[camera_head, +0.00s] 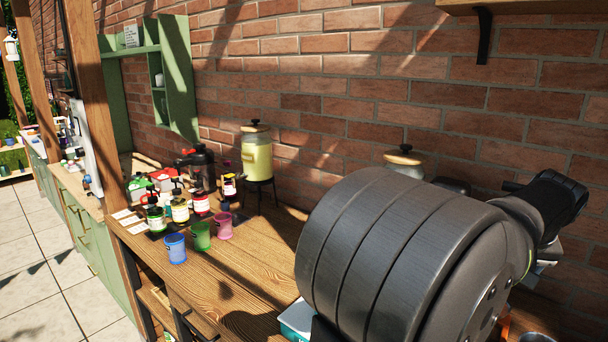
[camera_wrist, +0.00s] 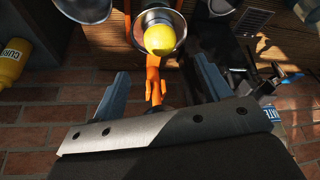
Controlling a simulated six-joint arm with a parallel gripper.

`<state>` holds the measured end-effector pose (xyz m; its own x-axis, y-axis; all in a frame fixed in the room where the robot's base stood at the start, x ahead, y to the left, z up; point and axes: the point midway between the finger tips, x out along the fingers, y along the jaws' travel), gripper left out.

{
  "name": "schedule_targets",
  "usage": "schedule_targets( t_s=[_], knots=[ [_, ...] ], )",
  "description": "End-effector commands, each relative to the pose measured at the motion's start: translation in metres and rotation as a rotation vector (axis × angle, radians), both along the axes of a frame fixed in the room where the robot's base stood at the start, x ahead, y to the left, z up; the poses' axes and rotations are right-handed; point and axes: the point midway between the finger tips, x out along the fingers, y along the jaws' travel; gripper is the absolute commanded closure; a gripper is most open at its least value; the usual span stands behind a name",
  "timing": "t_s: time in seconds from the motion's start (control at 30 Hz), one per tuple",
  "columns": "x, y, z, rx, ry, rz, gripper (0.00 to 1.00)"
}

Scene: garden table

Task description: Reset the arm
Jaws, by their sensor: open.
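My gripper (camera_wrist: 161,66) is open in the wrist view, its two grey fingers wide apart with nothing clamped between them. An orange handle-like part (camera_wrist: 154,82) shows between the fingers; I cannot tell its distance from them. Beyond it, a yellow lemon-like ball (camera_wrist: 159,39) sits in a round metal bowl (camera_wrist: 179,22). In the head view my large dark arm covers the right foreground, and the gripper's fingers cannot be made out there.
A blue cup (camera_head: 175,248), green cup (camera_head: 200,236) and pink cup (camera_head: 223,226) stand on the wooden table (camera_head: 220,285), near several bottles. A yellow-filled jar (camera_head: 257,158) stands behind. The brick wall (camera_head: 340,90) bounds the back. A yellow bottle (camera_wrist: 13,62) is at the wrist view's left.

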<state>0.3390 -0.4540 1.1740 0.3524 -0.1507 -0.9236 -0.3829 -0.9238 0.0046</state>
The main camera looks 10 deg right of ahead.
Motion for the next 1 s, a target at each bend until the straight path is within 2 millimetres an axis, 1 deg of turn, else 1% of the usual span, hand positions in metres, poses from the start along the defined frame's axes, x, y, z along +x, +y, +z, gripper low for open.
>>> schedule_targets(
  t_s=[0.03, 0.17, 0.6, 0.8, 0.83, 1.0],
  knots=[
    [-0.004, 0.001, 0.011, -0.003, -0.002, -0.001, 0.30],
    [-0.013, 0.005, 0.035, -0.003, -0.002, 0.000, 0.30],
    [0.018, -0.007, -0.048, 0.005, 0.002, 0.002, 0.30],
    [0.030, -0.012, -0.083, 0.004, 0.002, 0.001, 0.30],
    [0.030, -0.013, -0.070, -0.004, -0.003, 0.000, 0.30],
    [0.030, -0.013, -0.034, -0.004, -0.002, 0.001, 0.30]
  ],
)
